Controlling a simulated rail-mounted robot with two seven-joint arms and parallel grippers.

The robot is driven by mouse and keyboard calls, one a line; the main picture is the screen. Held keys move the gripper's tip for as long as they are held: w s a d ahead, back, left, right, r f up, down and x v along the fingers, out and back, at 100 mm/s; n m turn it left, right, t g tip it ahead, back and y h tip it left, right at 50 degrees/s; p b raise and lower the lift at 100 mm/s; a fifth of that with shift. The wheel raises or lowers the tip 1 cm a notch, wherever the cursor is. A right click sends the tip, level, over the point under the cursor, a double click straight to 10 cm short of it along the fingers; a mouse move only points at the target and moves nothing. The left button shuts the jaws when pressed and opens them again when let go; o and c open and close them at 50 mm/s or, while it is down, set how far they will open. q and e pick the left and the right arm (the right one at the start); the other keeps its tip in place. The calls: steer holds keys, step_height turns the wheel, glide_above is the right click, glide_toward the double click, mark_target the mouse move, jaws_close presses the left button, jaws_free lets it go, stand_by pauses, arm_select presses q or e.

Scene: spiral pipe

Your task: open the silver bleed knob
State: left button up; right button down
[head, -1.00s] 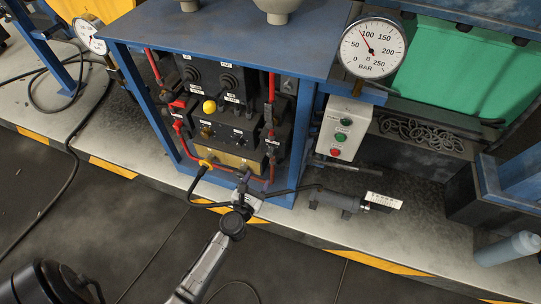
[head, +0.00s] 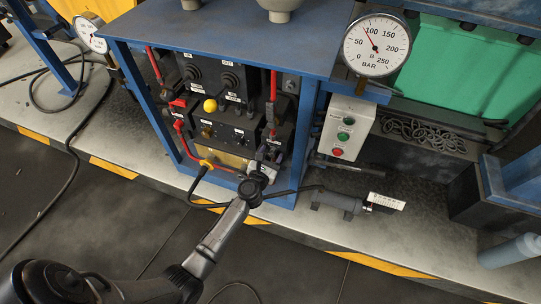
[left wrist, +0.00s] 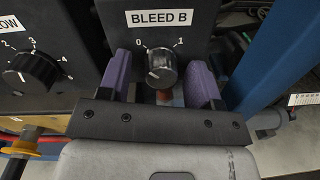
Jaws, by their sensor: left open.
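The bleed knob (left wrist: 162,68) is a round knob with a silver face and a dark ribbed base, under a "BLEED B" label (left wrist: 168,18) with marks 0 and 1. My left gripper (left wrist: 160,62) is open, with one purple finger on each side of the knob. Gaps show between the fingers and the knob, so it is not gripped. In the head view my left gripper (head: 266,166) is at the lower right of the control panel and hides the knob. My right gripper is not in view.
A numbered black knob (left wrist: 32,72) sits left of the gripper. A blue frame post (left wrist: 262,60) stands close on the right. A yellow-ended hose (head: 205,165) plugs in below the panel. A button box (head: 345,128) and pressure gauge (head: 376,46) are further right.

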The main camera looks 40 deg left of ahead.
arm_select(q)
steer(key=c, duration=0.9)
steer(key=shift+c, duration=0.2)
